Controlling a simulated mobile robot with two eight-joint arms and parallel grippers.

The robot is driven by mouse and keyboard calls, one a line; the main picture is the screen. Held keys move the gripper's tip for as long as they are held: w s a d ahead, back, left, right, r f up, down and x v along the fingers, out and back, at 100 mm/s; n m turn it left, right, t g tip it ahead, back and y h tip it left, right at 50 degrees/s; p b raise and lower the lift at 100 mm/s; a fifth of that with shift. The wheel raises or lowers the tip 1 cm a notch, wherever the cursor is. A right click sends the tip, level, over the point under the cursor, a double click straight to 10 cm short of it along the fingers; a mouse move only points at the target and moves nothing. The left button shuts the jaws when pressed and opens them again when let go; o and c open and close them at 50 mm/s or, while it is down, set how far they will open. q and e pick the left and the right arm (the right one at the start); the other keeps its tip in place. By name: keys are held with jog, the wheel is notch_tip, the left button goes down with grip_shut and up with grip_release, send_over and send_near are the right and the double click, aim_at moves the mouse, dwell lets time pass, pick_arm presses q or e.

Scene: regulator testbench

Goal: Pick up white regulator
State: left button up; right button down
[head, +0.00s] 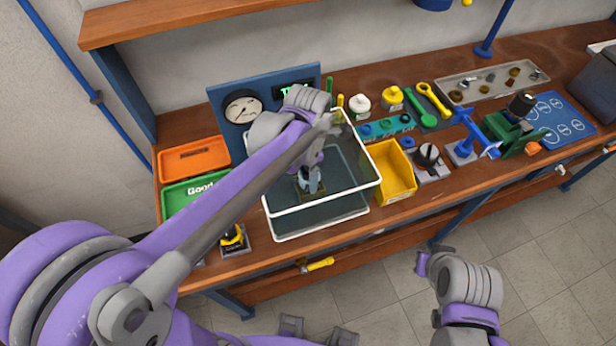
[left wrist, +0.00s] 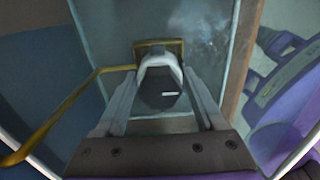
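My left gripper (head: 311,183) reaches down into the clear, white-rimmed tank (head: 362,188) in the head view. In the left wrist view, a regulator with a white upper part and a dark grey face (left wrist: 160,88) is between the two fingers of the left gripper (left wrist: 160,78). A yellowish edge shows at its far end. The fingers lie close along both its sides; whether they press on it cannot be told. In the head view the arm and fingers mostly hide this regulator. My right arm is at the lower right; its fingertips are not clearly seen.
A gauge panel (head: 222,108) stands behind the tank. An orange tray (head: 193,158) and a green tray (head: 180,197) are to its left. A yellow bin (head: 392,172) is close on its right. A small black-and-yellow part (head: 233,239) is near the front edge.

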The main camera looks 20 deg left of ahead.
pick_arm(q)
grip_shut()
jog(key=shift+r, duration=0.15)
